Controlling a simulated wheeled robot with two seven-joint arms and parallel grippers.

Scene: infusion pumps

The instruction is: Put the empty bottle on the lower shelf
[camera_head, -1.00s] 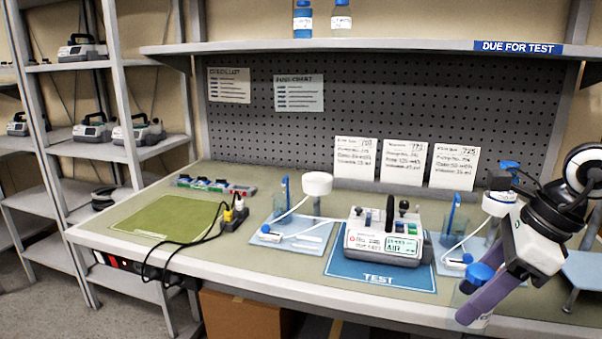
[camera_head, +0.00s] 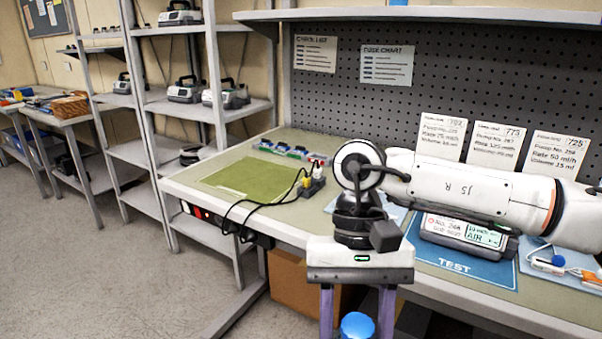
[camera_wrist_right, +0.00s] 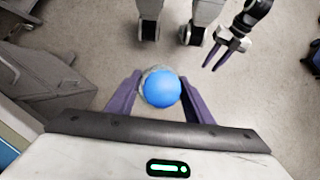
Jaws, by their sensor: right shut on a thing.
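My right gripper (camera_head: 357,312) hangs fingers-down in front of the bench's front edge. Its purple fingers are shut on a bottle with a blue cap (camera_head: 357,326); the cap also shows between the fingers in the right wrist view (camera_wrist_right: 162,89). The bottle's body is mostly hidden, so its contents cannot be seen. My left gripper (camera_wrist_right: 212,68) shows in the right wrist view, low over the floor, fingers apart and empty. A grey rack at the left has several levels, with a lower shelf (camera_head: 195,195) below the one bearing pumps.
The bench (camera_head: 215,172) carries a green mat (camera_head: 243,180), cables and a pump (camera_head: 462,232) on a blue TEST mat (camera_head: 460,264). My right arm covers part of it. A cardboard box (camera_head: 290,285) stands underneath. Open floor (camera_head: 120,270) lies at the left.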

